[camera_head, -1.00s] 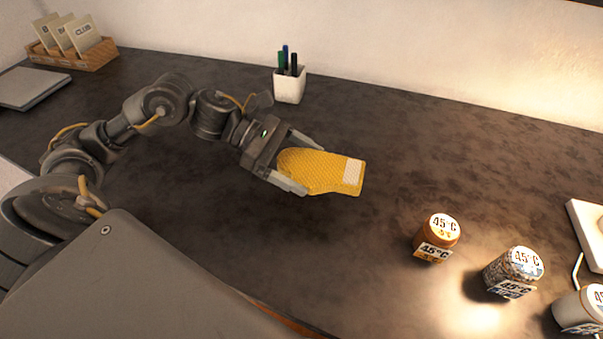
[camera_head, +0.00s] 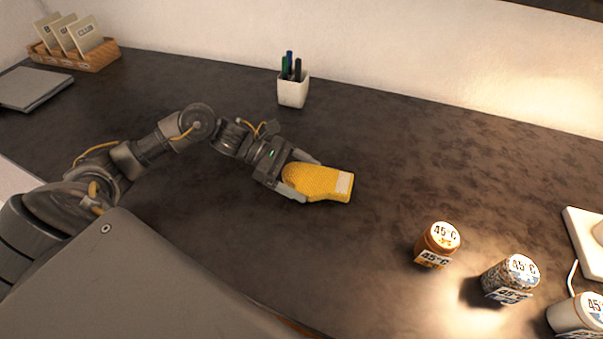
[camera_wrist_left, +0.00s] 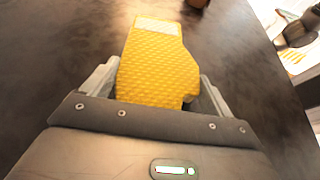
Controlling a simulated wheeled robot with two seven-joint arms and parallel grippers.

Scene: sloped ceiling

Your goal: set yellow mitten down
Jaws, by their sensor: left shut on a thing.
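The yellow mitten (camera_head: 318,182) has a quilted surface and a pale cuff, which points right in the head view. My left gripper (camera_head: 300,180) is shut on its rounded end, with one finger on each side. In the left wrist view the mitten (camera_wrist_left: 155,65) lies between the two fingers of my left gripper (camera_wrist_left: 158,85), its cuff pointing away. The mitten is low over the dark countertop (camera_head: 200,230); I cannot tell whether it touches the surface. My right gripper is not in view.
A white pen cup (camera_head: 293,91) stands behind the gripper. An orange-brown jar (camera_head: 437,243), a speckled jar (camera_head: 510,278) and a white jar (camera_head: 577,316) stand at the front right. A card basket (camera_head: 90,55) and grey laptop-like slab (camera_head: 30,88) are at the back left. The counter around the mitten is clear.

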